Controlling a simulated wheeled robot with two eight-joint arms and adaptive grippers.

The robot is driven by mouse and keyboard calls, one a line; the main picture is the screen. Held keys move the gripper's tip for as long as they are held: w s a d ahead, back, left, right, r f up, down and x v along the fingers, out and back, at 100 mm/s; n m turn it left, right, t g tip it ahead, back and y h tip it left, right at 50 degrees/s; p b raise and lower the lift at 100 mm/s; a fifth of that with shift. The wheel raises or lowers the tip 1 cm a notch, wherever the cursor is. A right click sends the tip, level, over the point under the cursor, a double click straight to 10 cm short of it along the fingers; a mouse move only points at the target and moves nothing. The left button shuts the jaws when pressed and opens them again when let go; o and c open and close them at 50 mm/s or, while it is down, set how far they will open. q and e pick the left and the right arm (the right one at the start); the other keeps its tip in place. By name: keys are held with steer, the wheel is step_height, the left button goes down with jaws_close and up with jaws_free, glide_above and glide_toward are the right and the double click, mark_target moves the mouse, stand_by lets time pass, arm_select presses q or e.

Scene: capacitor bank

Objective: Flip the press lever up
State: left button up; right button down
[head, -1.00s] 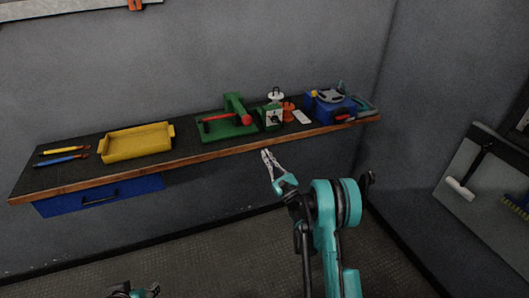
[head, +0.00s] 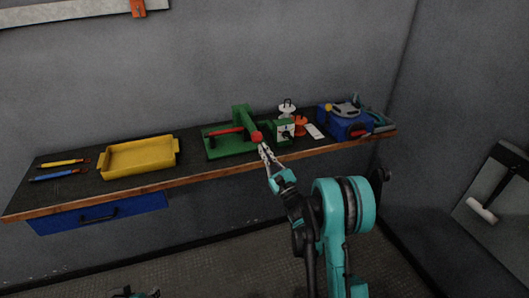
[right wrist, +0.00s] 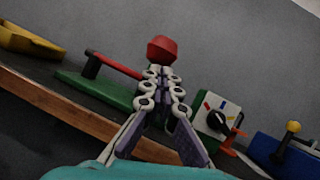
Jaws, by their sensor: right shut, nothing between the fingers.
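The green press (head: 240,117) stands on the bench. Its red lever (head: 225,131) lies low and nearly level, ending in a red knob (head: 257,137) at the bench's front side. My right gripper (head: 263,147) is shut and empty, its fingertips close to the knob. In the right wrist view the knob (right wrist: 162,50) shows just beyond the fingertips (right wrist: 160,72), with the lever (right wrist: 118,66) running left from it. I cannot tell whether they touch. Only a bit of my left gripper (head: 135,293) shows at the bottom edge, and its jaws are unclear.
A green box with a black dial (head: 285,131) stands just right of the press. An orange piece (head: 301,125) and a blue device (head: 342,123) are farther right. A yellow tray (head: 138,158) and two slim tools (head: 60,168) lie left. Bare bench separates tray and press.

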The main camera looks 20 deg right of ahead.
steer(key=shift+r, duration=0.1)
steer(key=shift+s+r+g+h+p, duration=0.1)
steer(key=shift+r+g+h+p, duration=0.2)
steer(key=shift+r+g+p, duration=0.45)
steer(key=shift+m+p, duration=0.3)
steer(key=w+r+g+h+p, duration=0.1)
steer(key=w+r+g+p, duration=0.2)
steer(key=r+p, duration=0.6)
steer(key=w+r+m+g+h+p, duration=0.1)
steer(key=w+r+g+p, duration=0.2)
steer(key=r+p, duration=0.6)
steer(key=shift+w+r+g+p, duration=0.15)
steer(key=shift+r+g+p, duration=0.25)
steer(key=shift+p, duration=0.6)
steer(key=shift+a, duration=0.1)
steer(key=shift+f, duration=0.1)
